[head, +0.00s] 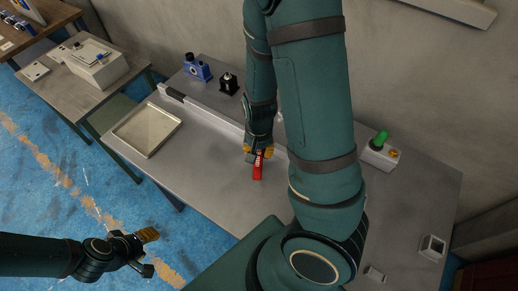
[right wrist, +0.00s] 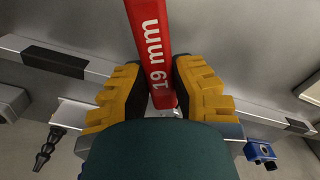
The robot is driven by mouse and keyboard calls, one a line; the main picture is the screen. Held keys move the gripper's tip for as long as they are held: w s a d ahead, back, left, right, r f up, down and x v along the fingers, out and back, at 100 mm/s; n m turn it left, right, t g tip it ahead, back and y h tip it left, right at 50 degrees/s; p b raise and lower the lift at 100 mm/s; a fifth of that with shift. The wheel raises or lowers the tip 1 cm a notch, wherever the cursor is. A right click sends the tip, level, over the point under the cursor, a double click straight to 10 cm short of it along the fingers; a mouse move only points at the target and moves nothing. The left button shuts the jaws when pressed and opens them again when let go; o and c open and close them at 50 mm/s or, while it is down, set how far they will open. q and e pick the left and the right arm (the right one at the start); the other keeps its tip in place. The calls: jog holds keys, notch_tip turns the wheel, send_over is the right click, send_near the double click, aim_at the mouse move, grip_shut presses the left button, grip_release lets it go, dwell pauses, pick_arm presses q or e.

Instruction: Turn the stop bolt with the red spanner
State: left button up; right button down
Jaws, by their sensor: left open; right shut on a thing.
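The red spanner (head: 258,168), marked "19 mm" in the right wrist view (right wrist: 150,42), is held between the yellow fingers of my right gripper (head: 259,150). That gripper is shut on it, above the long metal bench beside the pale rail. My left gripper (head: 146,244) is open and empty, out over the blue floor in front of the bench. I cannot make out the stop bolt; my right arm covers part of the bench, and the gripper hides the far end of the spanner in the right wrist view.
A pale rail (head: 210,112) runs along the bench (head: 215,170). An empty tray (head: 122,142) lies at the left. A blue block (head: 196,68) and a black fixture (head: 228,83) stand behind the rail. At the right are a box with a green knob (head: 380,138) and a square holder (head: 432,247).

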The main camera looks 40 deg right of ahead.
jog(key=shift+f+b, duration=0.95)
jog(key=shift+f, duration=0.25)
jog(key=shift+w+a+r+m+p, duration=0.15)
jog(key=shift+w+a+m+p, duration=0.15)
jog(key=shift+w+m+p, duration=0.1)
jog(key=w+a+m+p, duration=0.1)
jog(key=w+m+p, duration=0.3)
jog(key=w+m, duration=0.6)
jog(key=shift+w+a+m, duration=0.15)
jog(key=shift+a+m, duration=0.2)
jog(key=shift+m, duration=0.85)
dwell(0.4)
jog(key=shift+a, duration=0.1)
